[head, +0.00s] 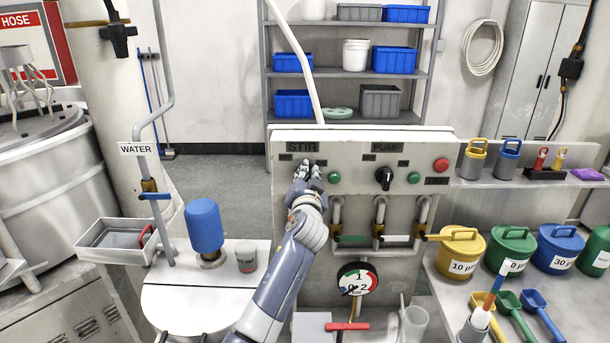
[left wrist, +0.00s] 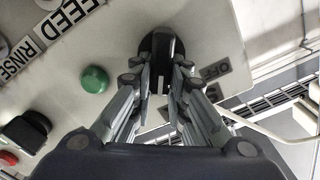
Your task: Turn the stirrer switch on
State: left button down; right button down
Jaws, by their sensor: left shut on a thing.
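The stirrer switch (left wrist: 160,46) is a round black knob with a raised bar, on the pale control panel (head: 350,155). In the head view my left gripper (head: 308,173) covers it, under the STIR label (head: 302,146). In the left wrist view my left gripper (left wrist: 160,82) has a finger on each side of the knob's bar and is shut on it. An OFF label (left wrist: 214,71) lies right of the knob there. The fingers partly hide the knob and another label. My right gripper is not in view.
A green button (head: 334,177) sits close right of the switch. The black pump switch (head: 384,178), another green button (head: 414,177) and a red button (head: 441,164) are farther right. Valves with coloured handles (head: 352,239) and a gauge (head: 357,279) are below.

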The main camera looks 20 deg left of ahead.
pick_arm(q)
jog(key=m, duration=0.5)
jog(key=shift+w+d+f, duration=0.1)
jog(key=shift+d+f, duration=0.2)
jog(key=shift+f, duration=0.05)
jog(key=shift+f+m, duration=0.1)
jog(key=shift+m, duration=0.2)
jog(key=c, duration=1.6)
grip_release()
jog(key=shift+o, duration=0.2)
jog(key=v, duration=1.2)
